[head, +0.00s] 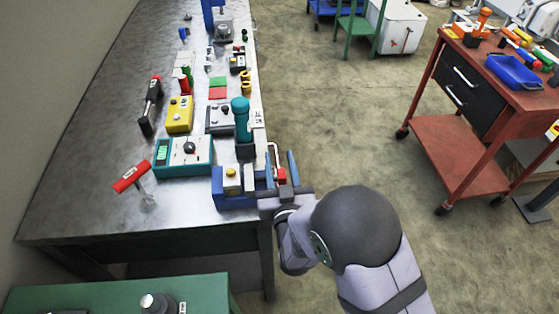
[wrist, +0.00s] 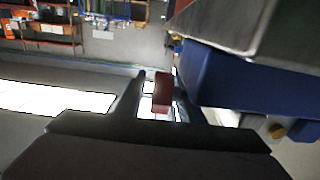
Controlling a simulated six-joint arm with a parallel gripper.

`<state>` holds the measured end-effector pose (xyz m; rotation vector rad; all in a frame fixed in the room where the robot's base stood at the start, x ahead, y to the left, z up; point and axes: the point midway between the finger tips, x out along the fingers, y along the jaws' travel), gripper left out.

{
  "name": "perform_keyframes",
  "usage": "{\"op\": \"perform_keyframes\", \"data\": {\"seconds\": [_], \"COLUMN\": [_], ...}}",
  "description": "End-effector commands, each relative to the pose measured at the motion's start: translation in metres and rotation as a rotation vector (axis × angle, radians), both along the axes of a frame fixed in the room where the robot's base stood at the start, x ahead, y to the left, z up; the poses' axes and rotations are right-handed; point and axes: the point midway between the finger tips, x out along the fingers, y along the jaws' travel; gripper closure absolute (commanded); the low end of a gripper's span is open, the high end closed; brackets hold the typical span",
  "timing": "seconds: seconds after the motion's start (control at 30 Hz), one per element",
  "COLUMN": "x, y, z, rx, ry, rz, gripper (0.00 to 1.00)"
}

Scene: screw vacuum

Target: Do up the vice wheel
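The blue vice (head: 233,201) sits at the near right corner of the bench, with a yellowish piece on top. Its red wheel (head: 281,176) is on the right side, just past the bench edge. My gripper (head: 281,160) is at the wheel, its two fingers standing on either side of it. In the wrist view the red wheel (wrist: 162,92) shows between the fingers of my gripper (wrist: 160,85), with a visible gap at the left finger. The fingers look open and not closed on it. The blue vice body (wrist: 235,88) fills the right of that view.
A teal-topped upright tool (head: 241,120) stands just behind the vice. A red trolley (head: 455,150) stands far right. Floor right of the bench is clear.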

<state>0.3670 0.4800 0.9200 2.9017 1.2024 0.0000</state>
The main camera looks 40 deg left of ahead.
Motion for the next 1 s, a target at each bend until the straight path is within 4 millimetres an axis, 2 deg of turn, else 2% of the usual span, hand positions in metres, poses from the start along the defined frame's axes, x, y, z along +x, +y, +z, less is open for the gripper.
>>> {"op": "perform_keyframes", "data": {"seconds": [0.1, 0.23, 0.63, 1.0], "x": [-0.0001, -0.0001, -0.0004, -0.0016], "y": [-0.0001, -0.0001, 0.0, -0.0012], "z": [-0.0001, -0.0001, -0.0036, 0.0055], "rx": [0.0, 0.0, 0.045, 0.1], "ry": [0.0, 0.0, -0.043, -0.097], "rz": [0.0, 0.0, 0.001, 0.001], "gripper": [0.68, 0.99, 1.0, 1.0]}}
